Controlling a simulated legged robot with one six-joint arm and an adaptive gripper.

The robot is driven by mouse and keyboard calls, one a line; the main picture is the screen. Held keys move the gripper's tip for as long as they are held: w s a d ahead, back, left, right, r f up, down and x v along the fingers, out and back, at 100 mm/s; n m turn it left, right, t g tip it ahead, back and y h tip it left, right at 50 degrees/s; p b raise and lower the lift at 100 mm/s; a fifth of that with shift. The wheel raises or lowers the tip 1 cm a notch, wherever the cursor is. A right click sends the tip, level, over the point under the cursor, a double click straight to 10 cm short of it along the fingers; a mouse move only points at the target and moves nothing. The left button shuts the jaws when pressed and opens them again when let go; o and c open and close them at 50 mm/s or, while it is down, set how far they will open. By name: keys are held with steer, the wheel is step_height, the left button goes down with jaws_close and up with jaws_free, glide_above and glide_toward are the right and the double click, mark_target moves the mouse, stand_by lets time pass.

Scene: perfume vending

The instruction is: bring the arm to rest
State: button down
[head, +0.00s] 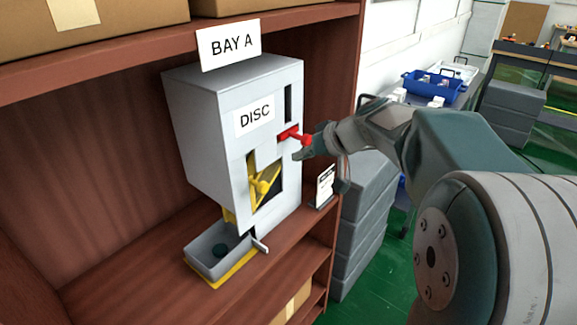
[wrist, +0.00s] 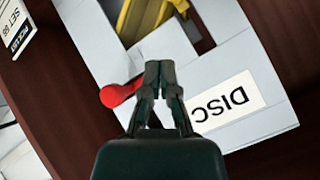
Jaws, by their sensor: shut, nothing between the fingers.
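My gripper (head: 303,154) is at the front of a grey dispenser box (head: 212,108) labelled DISC, just beside a red lever (head: 292,134). In the wrist view my gripper (wrist: 160,66) has its fingertips together with nothing between them. The red lever's round knob (wrist: 112,96) shows left of the fingers there, and whether they touch it I cannot tell. The arm reaches in from the right in the head view.
The dispenser stands on a brown wooden shelf (head: 115,275) under a BAY A sign (head: 229,44). A yellow part (head: 263,186) sits in its front opening. A grey tray (head: 207,264) below holds a dark round item (head: 220,251). A small card (head: 325,185) stands at right. Grey crates (head: 362,235) stand beside the shelf.

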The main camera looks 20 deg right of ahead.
steer(key=s+a+g+h, duration=0.2)
steer(key=s+a+h, duration=0.35)
steer(key=s, duration=1.05)
steer(key=s+f+h, duration=0.1)
steer(key=s+f, duration=0.1)
steer(key=s, duration=0.3)
steer(key=s+a+f+m, duration=0.1)
steer(key=s+f, duration=0.2)
steer(key=s, duration=0.2)
steer(key=shift+f+h, duration=0.25)
steer(key=shift+h, duration=0.1)
steer(key=shift+s+d, duration=0.1)
